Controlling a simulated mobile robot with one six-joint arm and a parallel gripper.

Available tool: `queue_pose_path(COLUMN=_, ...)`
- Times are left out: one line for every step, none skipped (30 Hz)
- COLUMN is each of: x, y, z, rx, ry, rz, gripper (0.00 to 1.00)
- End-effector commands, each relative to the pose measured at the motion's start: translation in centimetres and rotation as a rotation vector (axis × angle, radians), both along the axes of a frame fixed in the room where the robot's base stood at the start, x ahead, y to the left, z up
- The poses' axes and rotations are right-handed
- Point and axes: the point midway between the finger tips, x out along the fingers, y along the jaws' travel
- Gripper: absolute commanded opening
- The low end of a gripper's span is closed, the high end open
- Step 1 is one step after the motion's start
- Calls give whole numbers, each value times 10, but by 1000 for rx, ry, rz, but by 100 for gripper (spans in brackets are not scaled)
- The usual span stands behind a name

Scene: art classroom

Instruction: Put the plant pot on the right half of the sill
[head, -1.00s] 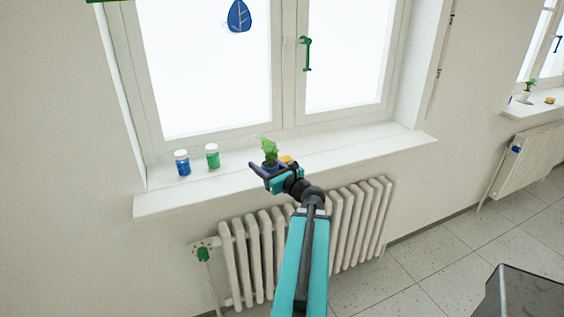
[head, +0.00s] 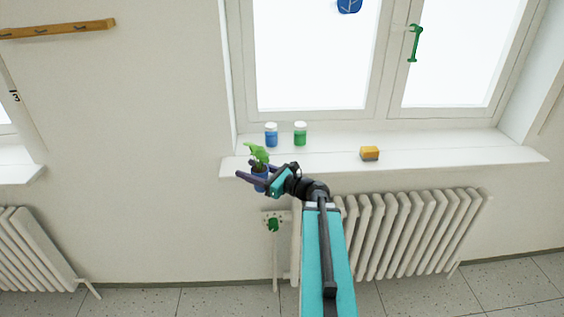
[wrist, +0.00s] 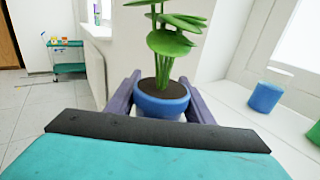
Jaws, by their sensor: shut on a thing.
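The plant pot (head: 261,171) is small and blue, with dark soil and a green leafy plant. My gripper (head: 256,178) is shut on it, one finger on each side. In the head view it shows in front of the sill's left end. In the wrist view the pot (wrist: 160,101) is upright between the purple fingers (wrist: 160,104). The white window sill (head: 440,152) runs below the window; its right half is bare apart from what lies near the middle.
A blue jar (head: 271,135) and a green jar (head: 300,134) stand on the sill's left part. A radiator (head: 415,232) is below. A green window handle (head: 415,43) hangs above the right side.

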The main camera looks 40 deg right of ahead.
Motion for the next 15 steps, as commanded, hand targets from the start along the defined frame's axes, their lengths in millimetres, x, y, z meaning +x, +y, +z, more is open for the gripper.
queue_pose_path(x=6, y=20, z=-2, rx=1, ry=0, rz=42, gripper=16)
queue_pose_path(x=9, y=32, z=-4, rx=2, ry=-1, rz=66, gripper=16)
queue_pose_path(x=12, y=46, z=-5, rx=1, ry=-1, rz=95, gripper=16)
queue_pose_path(x=15, y=57, z=-6, rx=2, ry=-2, rz=118, gripper=16)
queue_pose_path(x=16, y=68, z=-8, rx=2, ry=-3, rz=141, gripper=16)
queue_pose_path(x=19, y=82, z=-9, rx=3, ry=-3, rz=171, gripper=16)
queue_pose_path(x=21, y=93, z=-10, rx=3, ry=-3, rz=193, gripper=16)
queue_pose_path(x=22, y=104, z=-11, rx=4, ry=-4, rz=217, gripper=16)
queue_pose_path(x=24, y=118, z=-13, rx=5, ry=-4, rz=246, gripper=16)
queue_pose_path(x=25, y=129, z=-15, rx=5, ry=-4, rz=269, gripper=16)
queue_pose_path(x=25, y=140, z=-16, rx=6, ry=-5, rz=292, gripper=16)
queue_pose_path(x=26, y=154, z=-17, rx=8, ry=-5, rz=323, gripper=16)
queue_pose_path(x=26, y=165, z=-19, rx=9, ry=-6, rz=344, gripper=16)
queue_pose_path(x=26, y=176, z=-20, rx=9, ry=-6, rz=368, gripper=16)
queue_pose_path(x=26, y=190, z=-21, rx=9, ry=-7, rz=398, gripper=16)
